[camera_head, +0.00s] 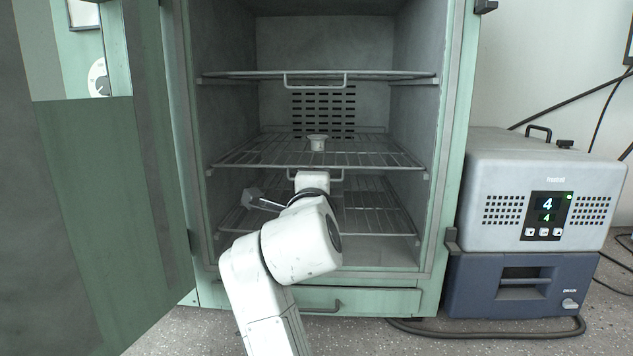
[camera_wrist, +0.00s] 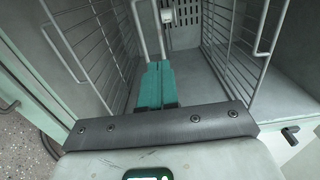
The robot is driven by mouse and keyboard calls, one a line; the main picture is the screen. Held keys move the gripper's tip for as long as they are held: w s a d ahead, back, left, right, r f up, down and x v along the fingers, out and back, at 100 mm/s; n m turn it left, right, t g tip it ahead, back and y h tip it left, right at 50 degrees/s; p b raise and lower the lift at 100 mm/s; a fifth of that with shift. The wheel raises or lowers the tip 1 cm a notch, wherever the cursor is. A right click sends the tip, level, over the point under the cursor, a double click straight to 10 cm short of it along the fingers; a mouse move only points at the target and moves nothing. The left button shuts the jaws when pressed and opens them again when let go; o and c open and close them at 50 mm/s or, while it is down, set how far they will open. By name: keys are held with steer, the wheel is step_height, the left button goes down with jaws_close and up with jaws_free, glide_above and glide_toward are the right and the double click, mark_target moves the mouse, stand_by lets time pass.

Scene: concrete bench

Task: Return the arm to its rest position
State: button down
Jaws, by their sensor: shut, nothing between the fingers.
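My gripper (camera_wrist: 159,66) shows in the wrist view as two teal fingers side by side, shut with nothing between them. They point toward the inside of the open green oven (camera_head: 458,150). In the head view my white arm reaches up from the bottom to the front of the oven, at about the height of the lower racks. The fingertips cannot be made out there. A small pale flanged cup (camera_head: 317,142) stands on the middle wire rack (camera_head: 380,158), apart from my arm. A pale round piece (camera_wrist: 167,16) shows beyond the fingers in the wrist view.
The oven door (camera_head: 110,220) stands open at the left. Wire racks lie above (camera_head: 400,74) and below (camera_head: 385,205) the middle one. At the right a grey control box (camera_head: 500,175) sits on a blue unit (camera_head: 480,287). A cable (camera_head: 480,333) lies on the speckled bench.

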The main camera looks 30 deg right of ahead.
steer(key=v, duration=0.6)
steer(key=s+d+f+n+g+y, duration=0.15)
steer(key=s+f+n, duration=0.3)
steer(key=f, duration=0.65)
steer(key=s+d+f+n+g+y, duration=0.1)
steer(key=s+f+n+g+y, duration=0.3)
steer(key=f, duration=0.8)
steer(key=s+d+f+n+g+y, duration=0.15)
steer(key=s+f+n, duration=0.4)
steer(key=f, duration=0.55)
steer(key=s+a+f+n+g+y, duration=0.25)
steer(key=s+f+n, duration=0.45)
steer(key=s, duration=0.4)
steer(key=s+a+f+n+g+y, duration=0.1)
steer(key=s+a+f+n+g, duration=0.25)
steer(key=s+f, duration=0.65)
step_height(320, 180, up, 14)
steer(key=d+p, duration=0.1)
steer(key=p, duration=1.1)
steer(key=shift+s+r, duration=0.15)
steer(key=shift+s, duration=0.1)
steer(key=c, duration=1.8)
jaws_free()
steer(key=shift+c, duration=0.2)
